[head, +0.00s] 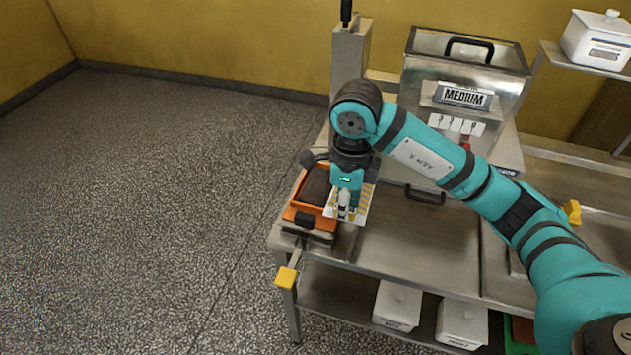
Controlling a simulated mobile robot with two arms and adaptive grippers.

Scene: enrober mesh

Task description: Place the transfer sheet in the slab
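The transfer sheet (362,203) is a pale sheet with yellow markings. It is at my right gripper (344,212), overlapping the right side of an orange frame (293,214) in the view. The frame holds a dark brown slab (316,186) at the left end of the steel table. My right arm comes in from the right, and its gripper points down with the fingers together on the sheet. The gripper hides part of the sheet and the frame's right side. I cannot tell whether the sheet touches the frame. My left gripper is not in view.
A steel machine (466,97) labelled MEDIUM stands behind the table (400,245). A yellow knob (286,277) sticks out at the front left. White bins (397,305) sit on the lower shelf, and a white lidded container (598,42) is at upper right. The floor at left is clear.

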